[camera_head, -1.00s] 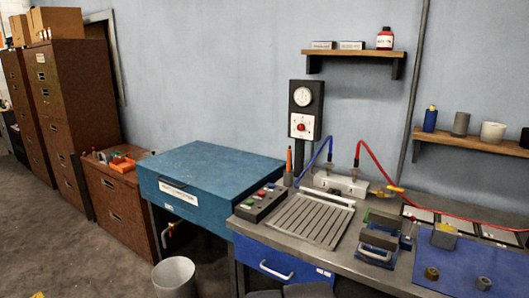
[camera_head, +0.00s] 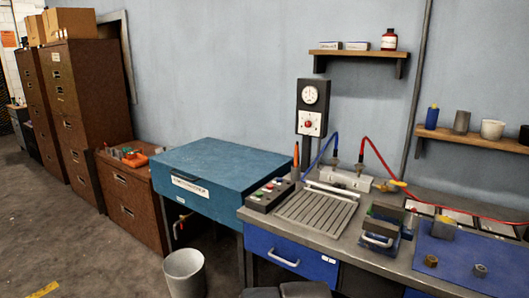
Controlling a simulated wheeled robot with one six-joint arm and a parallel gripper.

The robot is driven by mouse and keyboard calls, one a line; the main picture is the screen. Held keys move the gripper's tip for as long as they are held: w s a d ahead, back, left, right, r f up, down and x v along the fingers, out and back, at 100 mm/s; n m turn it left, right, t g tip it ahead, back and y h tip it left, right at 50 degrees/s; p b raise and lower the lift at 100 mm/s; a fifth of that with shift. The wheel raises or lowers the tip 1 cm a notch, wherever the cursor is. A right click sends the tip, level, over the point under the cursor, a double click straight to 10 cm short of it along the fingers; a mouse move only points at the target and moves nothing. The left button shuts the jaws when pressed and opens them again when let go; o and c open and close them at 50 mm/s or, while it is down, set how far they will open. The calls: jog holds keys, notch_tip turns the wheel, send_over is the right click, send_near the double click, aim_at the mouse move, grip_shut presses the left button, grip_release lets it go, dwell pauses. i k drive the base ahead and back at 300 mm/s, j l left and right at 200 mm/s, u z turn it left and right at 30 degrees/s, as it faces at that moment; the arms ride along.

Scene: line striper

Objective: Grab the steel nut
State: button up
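A small grey nut (camera_head: 480,270), which looks like the steel one, lies on a blue mat (camera_head: 455,252) at the right end of the workbench. A brownish, brass-looking nut (camera_head: 431,261) lies to its left on the same mat. A block with a yellowish top (camera_head: 442,228) stands behind them. Nothing covers the grey nut. My gripper does not show clearly; only dark parts of my own body show at the bottom edge, well left of the nuts.
The grey workbench holds a grooved plate (camera_head: 316,210), a button box (camera_head: 270,196) and a vise-like fixture (camera_head: 380,232). A red hose (camera_head: 450,209) runs behind the mat. A blue cabinet (camera_head: 215,172) and a grey bin (camera_head: 184,271) stand left. Floor at the left is free.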

aim_at(481, 270)
jog(key=k+l, duration=0.1)
jog(key=l, duration=2.55)
